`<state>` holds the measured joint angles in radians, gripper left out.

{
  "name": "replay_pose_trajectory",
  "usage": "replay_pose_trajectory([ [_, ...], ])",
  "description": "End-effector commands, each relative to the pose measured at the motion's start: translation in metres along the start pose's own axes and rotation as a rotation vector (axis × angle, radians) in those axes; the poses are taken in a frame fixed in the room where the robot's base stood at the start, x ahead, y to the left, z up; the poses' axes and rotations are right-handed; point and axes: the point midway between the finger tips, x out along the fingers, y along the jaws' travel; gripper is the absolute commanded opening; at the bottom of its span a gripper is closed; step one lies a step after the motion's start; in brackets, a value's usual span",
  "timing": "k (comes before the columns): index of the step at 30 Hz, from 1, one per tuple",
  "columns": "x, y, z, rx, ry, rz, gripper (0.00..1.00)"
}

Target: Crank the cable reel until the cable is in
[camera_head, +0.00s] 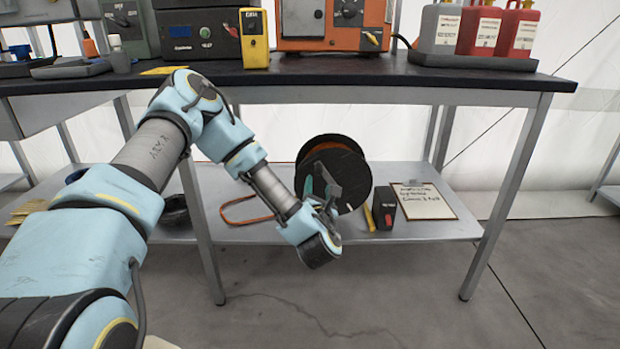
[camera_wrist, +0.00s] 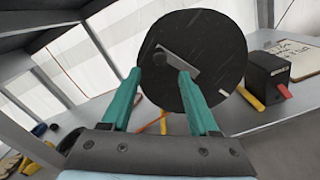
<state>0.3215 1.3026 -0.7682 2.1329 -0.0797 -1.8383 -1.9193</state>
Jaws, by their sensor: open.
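The cable reel (camera_head: 345,155) is a black disc standing upright on the lower shelf, with orange cable wound behind its face. Its face fills the upper middle of the wrist view (camera_wrist: 222,65). A grey crank arm (camera_wrist: 181,58) with a dark knob (camera_wrist: 160,60) sits on the face. An orange cable loop (camera_head: 232,219) lies on the shelf left of the reel. My gripper (camera_wrist: 159,75) is open in front of the reel, teal fingers on either side of the knob in the picture. I cannot tell whether they touch it. In the head view, my gripper (camera_head: 319,188) partly hides the crank.
A black box with a red switch (camera_head: 384,208), a yellow bar (camera_head: 369,217) and a clipboard (camera_head: 422,201) lie right of the reel. The dark tabletop (camera_head: 300,75) is above, and a table leg (camera_head: 201,235) stands left. The floor in front is clear.

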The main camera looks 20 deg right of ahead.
Motion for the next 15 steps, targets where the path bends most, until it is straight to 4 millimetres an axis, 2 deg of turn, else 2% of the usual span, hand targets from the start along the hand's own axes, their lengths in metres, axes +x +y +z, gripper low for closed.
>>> replay_pose_trajectory([
  [9, 0.056, 0.001, 0.000, 0.004, -0.001, 0.003, 0.61],
  [15, 0.086, 0.001, 0.000, 0.005, 0.000, 0.001, 0.61],
])
